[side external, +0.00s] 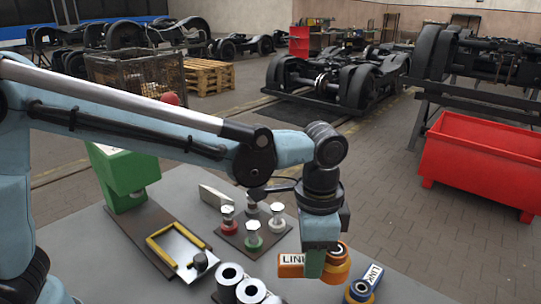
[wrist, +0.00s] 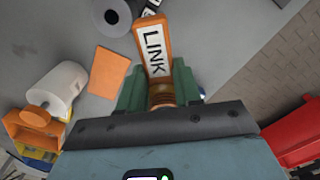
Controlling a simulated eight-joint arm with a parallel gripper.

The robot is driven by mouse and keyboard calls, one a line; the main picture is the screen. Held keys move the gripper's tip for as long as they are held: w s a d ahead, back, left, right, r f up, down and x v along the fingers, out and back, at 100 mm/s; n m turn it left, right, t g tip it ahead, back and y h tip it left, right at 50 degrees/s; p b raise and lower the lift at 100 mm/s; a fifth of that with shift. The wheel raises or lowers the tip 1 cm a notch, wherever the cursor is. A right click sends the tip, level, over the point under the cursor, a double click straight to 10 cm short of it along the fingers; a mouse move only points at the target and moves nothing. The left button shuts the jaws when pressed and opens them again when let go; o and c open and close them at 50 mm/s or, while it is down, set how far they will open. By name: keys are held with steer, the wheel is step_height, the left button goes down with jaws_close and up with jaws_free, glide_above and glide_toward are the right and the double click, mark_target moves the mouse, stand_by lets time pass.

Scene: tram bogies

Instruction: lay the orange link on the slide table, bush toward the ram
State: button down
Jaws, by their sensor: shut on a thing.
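My gripper (side external: 314,266) is shut on the orange link (side external: 291,260), with a green finger across its middle. In the side view the white LINK label is left of the finger, and a round orange bush end (side external: 337,264) is to its right. In the wrist view the link (wrist: 153,45) points up and away between the green fingers (wrist: 160,88). The slide table (side external: 178,246), a pale plate with yellow edge strips, lies to the left, apart from the gripper. A green block (side external: 124,172), perhaps the ram's housing, stands at its far end.
Several capped posts (side external: 252,228) stand on a dark plate between the slide table and my gripper. Another LINK-labelled part (side external: 366,284) lies right of my gripper. A red bin (side external: 482,160) stands beyond the table.

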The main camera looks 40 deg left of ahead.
steer(key=shift+s+d+r+n, duration=0.15)
steer(key=shift+s+d+n, duration=0.05)
steer(key=shift+n, duration=0.4)
steer(key=n, duration=1.2)
steer(key=shift+d, duration=0.15)
steer(key=n, duration=0.6)
steer(key=shift+d+r+n, duration=0.1)
steer(key=shift+n, duration=0.3)
steer(key=n, duration=0.4)
steer(key=shift+w+n, duration=0.1)
steer(key=shift+n, duration=0.2)
steer(key=n, duration=0.3)
steer(key=shift+n, duration=0.3)
steer(key=w+a+f, duration=0.2)
steer(key=w, duration=0.1)
steer(key=w+a+f, duration=0.2)
steer(key=w, duration=0.1)
steer(key=w+a+f, duration=0.3)
steer(key=shift+f, duration=2)
